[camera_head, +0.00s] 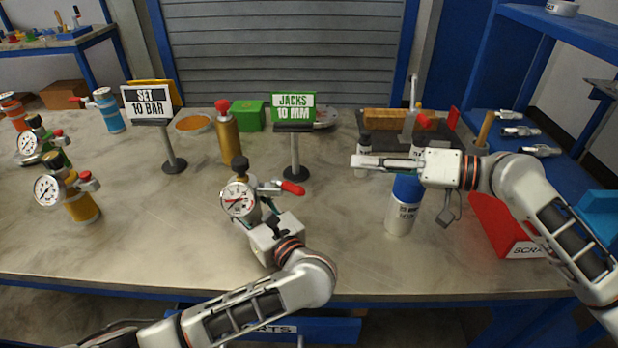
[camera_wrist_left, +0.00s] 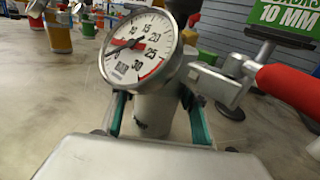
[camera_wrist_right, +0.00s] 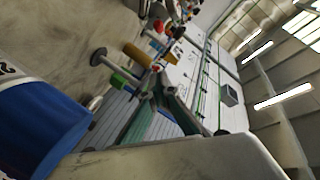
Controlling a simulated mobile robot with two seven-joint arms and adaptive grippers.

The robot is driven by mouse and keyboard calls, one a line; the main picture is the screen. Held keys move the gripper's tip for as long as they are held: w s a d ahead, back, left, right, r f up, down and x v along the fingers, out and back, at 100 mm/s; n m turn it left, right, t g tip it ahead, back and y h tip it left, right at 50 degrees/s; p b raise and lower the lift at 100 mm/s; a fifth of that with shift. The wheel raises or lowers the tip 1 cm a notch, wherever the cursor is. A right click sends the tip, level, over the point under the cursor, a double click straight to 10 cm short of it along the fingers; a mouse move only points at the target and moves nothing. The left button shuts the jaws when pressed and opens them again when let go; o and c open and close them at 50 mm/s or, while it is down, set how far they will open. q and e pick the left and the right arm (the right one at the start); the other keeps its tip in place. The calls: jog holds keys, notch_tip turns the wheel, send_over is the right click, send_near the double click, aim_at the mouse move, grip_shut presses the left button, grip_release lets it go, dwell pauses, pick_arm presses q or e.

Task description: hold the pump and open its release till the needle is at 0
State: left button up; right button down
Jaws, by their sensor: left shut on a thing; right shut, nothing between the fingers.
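The pump (camera_head: 252,212) stands upright on the bench, with a round gauge (camera_head: 238,199), a dark knob (camera_head: 239,165) on top and a red-tipped lever (camera_head: 292,187) to the right. In the left wrist view the gauge (camera_wrist_left: 140,50) faces me. Its needle points left to the low part of the scale; the exact value is hard to read. My left gripper (camera_wrist_left: 158,118) is shut around the pump's grey body, one finger on each side. My right gripper (camera_head: 358,161) is shut and empty, right of the pump and apart from it, pointing left.
A blue-topped white bottle (camera_head: 404,205) stands just below my right gripper. A brass cylinder (camera_head: 228,138) and the jacks sign (camera_head: 294,113) stand behind the pump. Other gauged pumps (camera_head: 80,203) stand at left. A red scrap bin (camera_head: 500,228) is at right.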

aim_at(288, 186)
jog(key=a+f, duration=0.4)
jog(key=a, duration=0.7)
jog(key=shift+f+g, duration=0.2)
jog(key=shift+g, duration=0.1)
jog(key=shift+s+f+m+t, duration=0.15)
jog(key=shift+m+t, duration=0.35)
